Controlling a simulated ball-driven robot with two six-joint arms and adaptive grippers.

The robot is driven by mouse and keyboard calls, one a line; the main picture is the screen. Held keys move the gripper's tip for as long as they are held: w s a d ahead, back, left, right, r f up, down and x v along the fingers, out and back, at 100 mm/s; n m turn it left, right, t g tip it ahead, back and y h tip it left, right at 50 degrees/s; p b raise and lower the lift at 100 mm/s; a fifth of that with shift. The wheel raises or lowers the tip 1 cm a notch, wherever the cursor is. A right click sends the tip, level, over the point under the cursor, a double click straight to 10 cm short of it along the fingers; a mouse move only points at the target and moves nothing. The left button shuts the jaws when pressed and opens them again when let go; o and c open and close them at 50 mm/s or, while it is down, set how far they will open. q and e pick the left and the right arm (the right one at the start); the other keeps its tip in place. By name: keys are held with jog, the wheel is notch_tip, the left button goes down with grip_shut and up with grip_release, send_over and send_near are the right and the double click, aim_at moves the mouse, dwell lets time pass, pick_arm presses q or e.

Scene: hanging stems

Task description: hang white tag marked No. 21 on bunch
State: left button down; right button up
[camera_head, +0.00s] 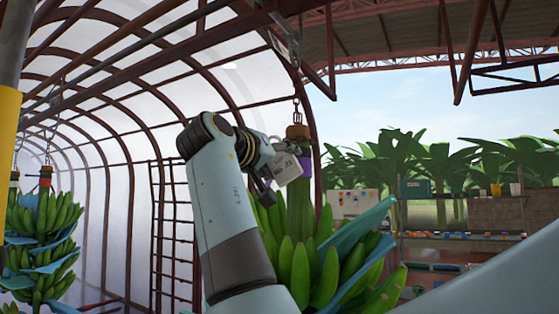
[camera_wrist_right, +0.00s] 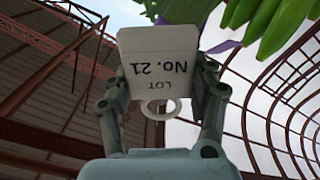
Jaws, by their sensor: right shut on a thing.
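My right gripper (camera_head: 272,178) is shut on the white tag (camera_head: 284,168), just left of the stem of the near banana bunch (camera_head: 325,265). In the right wrist view the tag (camera_wrist_right: 158,62) sits between the fingers of my right gripper (camera_wrist_right: 164,76); it reads "LOT No. 21" upside down, with its pale ring (camera_wrist_right: 160,109) toward the palm. The green bunch (camera_wrist_right: 268,20) shows at the upper right there. A purple band (camera_head: 305,166) shows on its stem. Whether the tag touches the stem I cannot tell. My left gripper is out of view.
The near bunch hangs by a chain (camera_head: 296,108) and has blue sheets (camera_head: 350,232) among its fruit. Another bunch (camera_head: 42,225) hangs at the far left. A dark ladder-like frame (camera_head: 170,230) stands behind my right arm. Shelves (camera_head: 450,236) stand at the back right.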

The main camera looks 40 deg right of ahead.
jog(key=shift+x, duration=2.4)
dwell(1.3)
jog(key=shift+s+d+f, duration=0.25)
jog(key=shift+s, duration=0.1)
dwell(0.8)
jog(key=o, duration=0.9)
jog(key=shift+o, duration=0.2)
jog(key=v, duration=0.7)
jog(key=shift+s+a, duration=0.1)
jog(key=shift+a, duration=0.15)
